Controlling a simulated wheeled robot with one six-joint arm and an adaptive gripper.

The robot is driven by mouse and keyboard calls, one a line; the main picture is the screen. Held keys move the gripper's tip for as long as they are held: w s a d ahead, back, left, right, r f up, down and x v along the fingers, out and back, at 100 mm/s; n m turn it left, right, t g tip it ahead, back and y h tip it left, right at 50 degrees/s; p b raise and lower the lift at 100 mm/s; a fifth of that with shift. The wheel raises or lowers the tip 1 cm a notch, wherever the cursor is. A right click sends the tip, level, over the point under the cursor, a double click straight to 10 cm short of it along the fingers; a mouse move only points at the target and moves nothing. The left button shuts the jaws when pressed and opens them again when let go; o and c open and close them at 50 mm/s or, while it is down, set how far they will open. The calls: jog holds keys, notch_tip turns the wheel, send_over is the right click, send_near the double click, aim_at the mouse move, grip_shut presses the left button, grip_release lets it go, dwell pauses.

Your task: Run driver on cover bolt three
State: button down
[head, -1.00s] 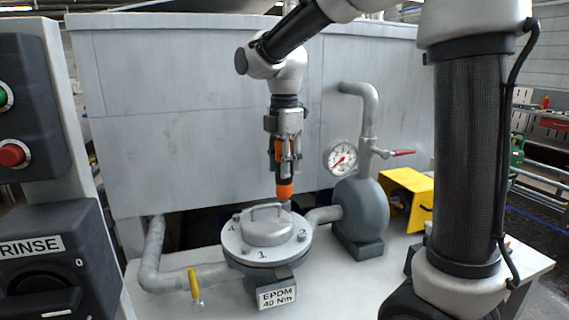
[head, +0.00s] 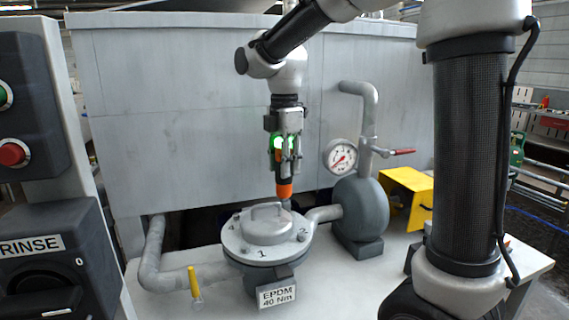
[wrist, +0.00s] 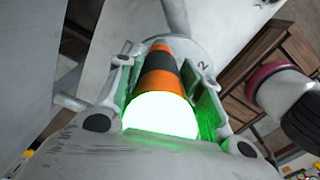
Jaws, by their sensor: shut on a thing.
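My gripper (head: 285,158) is shut on an upright orange and black driver (head: 285,189), whose tip points down at the far side of the round grey cover (head: 268,232). The driver's tip end is near the rim behind the handle, where bolt three would lie between 2 and 4; that bolt and any contact are hidden. The cover has a handle on top and shows the numbers 4, 1 and 2. In the wrist view the driver (wrist: 164,72) sits between the fingers, its near end glowing white with green light around it. The number 2 shows on the cover (wrist: 208,50) beyond it.
A sign reading EPDM 40 Nm (head: 277,296) is on the front of the housing. A gauge (head: 341,157), a grey pump body (head: 361,212), a red-handled valve (head: 402,152) and a yellow box (head: 408,197) stand to the right. A yellow-handled valve (head: 194,280) is at front left.

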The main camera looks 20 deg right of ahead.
jog(key=shift+r, duration=0.15)
jog(key=shift+r, duration=1.75)
